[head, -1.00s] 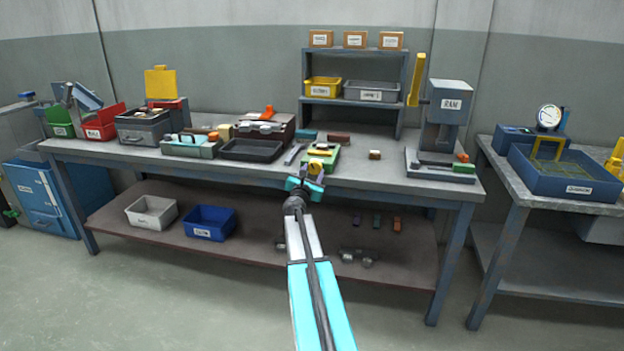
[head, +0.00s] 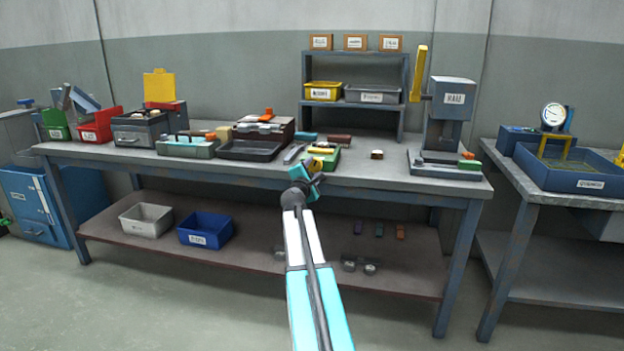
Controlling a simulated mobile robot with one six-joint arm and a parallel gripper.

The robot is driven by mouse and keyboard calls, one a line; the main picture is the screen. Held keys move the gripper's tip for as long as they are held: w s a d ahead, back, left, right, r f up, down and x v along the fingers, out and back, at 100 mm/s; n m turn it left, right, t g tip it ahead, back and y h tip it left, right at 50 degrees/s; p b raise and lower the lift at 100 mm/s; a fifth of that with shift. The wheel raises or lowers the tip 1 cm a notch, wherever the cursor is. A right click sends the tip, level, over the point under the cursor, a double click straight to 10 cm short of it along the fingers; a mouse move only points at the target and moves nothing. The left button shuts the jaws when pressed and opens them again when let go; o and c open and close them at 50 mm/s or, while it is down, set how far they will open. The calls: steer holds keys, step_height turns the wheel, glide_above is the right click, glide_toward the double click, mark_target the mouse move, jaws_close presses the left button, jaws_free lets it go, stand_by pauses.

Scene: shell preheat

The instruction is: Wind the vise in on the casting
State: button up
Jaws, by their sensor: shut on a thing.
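The vise (head: 331,160), a small green body, sits at the front edge of the long bench, with a yellow part (head: 322,151) on top. A round yellow handle (head: 317,165) shows at its near end. My gripper (head: 316,176) is at this handle, with its cyan wrist tilted, and is shut on it. The fingers and wrist cover much of the handle and the vise's front. I cannot make out which part is the casting or how close the jaws are to it.
A black tray (head: 249,151) lies left of the vise. A small brown-and-white block (head: 377,154) and the grey RAM press (head: 447,115) stand to the right. A shelf rack (head: 353,98) is behind. The bench top between vise and press is mostly clear.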

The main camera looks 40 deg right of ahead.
steer(key=m+b, duration=0.3)
steer(key=shift+s+d+f, duration=0.15)
steer(key=shift+d, duration=0.1)
steer(key=shift+m+b, duration=0.9)
steer(key=shift+m, duration=0.1)
steer(key=shift+r, duration=0.2)
steer(key=o, duration=1)
steer(key=shift+o, duration=0.2)
steer(key=shift+a, duration=0.1)
steer(key=shift+a, duration=0.1)
steer(key=shift+a, duration=0.1)
